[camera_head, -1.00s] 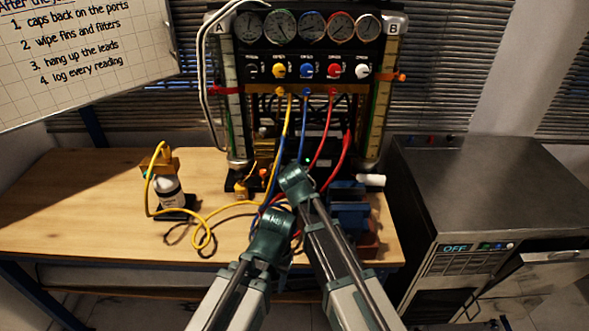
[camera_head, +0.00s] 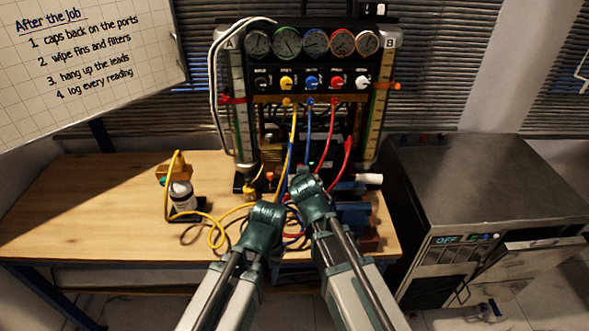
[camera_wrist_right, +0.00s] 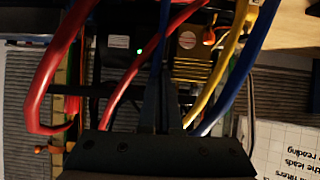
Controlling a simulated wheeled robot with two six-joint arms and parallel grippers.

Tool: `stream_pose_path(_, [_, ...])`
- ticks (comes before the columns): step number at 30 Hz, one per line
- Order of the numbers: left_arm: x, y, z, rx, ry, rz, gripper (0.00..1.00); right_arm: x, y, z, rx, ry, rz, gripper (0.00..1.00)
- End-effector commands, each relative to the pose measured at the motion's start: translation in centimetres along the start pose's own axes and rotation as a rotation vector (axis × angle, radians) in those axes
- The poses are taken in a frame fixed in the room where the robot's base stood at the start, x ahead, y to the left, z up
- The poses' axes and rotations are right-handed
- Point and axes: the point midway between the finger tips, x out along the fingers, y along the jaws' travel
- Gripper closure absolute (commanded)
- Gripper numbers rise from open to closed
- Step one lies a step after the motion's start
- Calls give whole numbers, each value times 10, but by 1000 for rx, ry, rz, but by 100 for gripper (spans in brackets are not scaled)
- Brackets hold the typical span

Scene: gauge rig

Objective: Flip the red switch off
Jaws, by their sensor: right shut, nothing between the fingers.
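The gauge rig (camera_head: 310,60) stands at the back of the wooden bench, with a row of coloured knobs. One is a red knob (camera_head: 335,83); I cannot tell whether it is the red switch. In the right wrist view, a small orange-red lever (camera_wrist_right: 209,35) sits by a gold block (camera_wrist_right: 194,57). My right gripper (camera_head: 302,182) is low in front of the rig, among the hoses. It is shut and empty, its dark fingers (camera_wrist_right: 154,85) pointing into the rig. My left gripper (camera_head: 264,212) is beside it, to the left; its fingers are hidden.
Yellow, blue and red hoses (camera_head: 328,135) hang from the rig close to both grippers. A bottle with a yellow hose (camera_head: 182,195) stands left on the bench (camera_head: 75,205). Blue bins (camera_head: 353,214) are right of my right gripper. A metal cabinet (camera_head: 480,185) stands at right.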

Motion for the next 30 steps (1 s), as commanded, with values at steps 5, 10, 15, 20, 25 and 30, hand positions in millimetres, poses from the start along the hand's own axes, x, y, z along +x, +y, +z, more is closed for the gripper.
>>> stream_pose_path(5, [-6, 0, 0, 0, 0, 0, 50, -8, 4, -2, 1, 0, 0, 100])
stream_pose_path(10, [-5, 0, 0, 0, 0, 0, 50, -7, 3, -2, 1, 0, 0, 100])
stream_pose_path(15, [-8, -1, 0, 0, 0, 0, 50, -7, 4, 1, 1, -29, 0, 100])
stream_pose_path(20, [-10, -1, 0, 0, 0, 0, 50, -6, 5, 10, 0, -80, -3, 100])
stream_pose_path(25, [-9, -1, 0, 0, 0, 0, 50, -6, 5, 10, 0, -78, -2, 100])
stream_pose_path(30, [-6, 0, 0, 0, 0, 0, 50, -1, 4, 10, 0, -78, -2, 100])
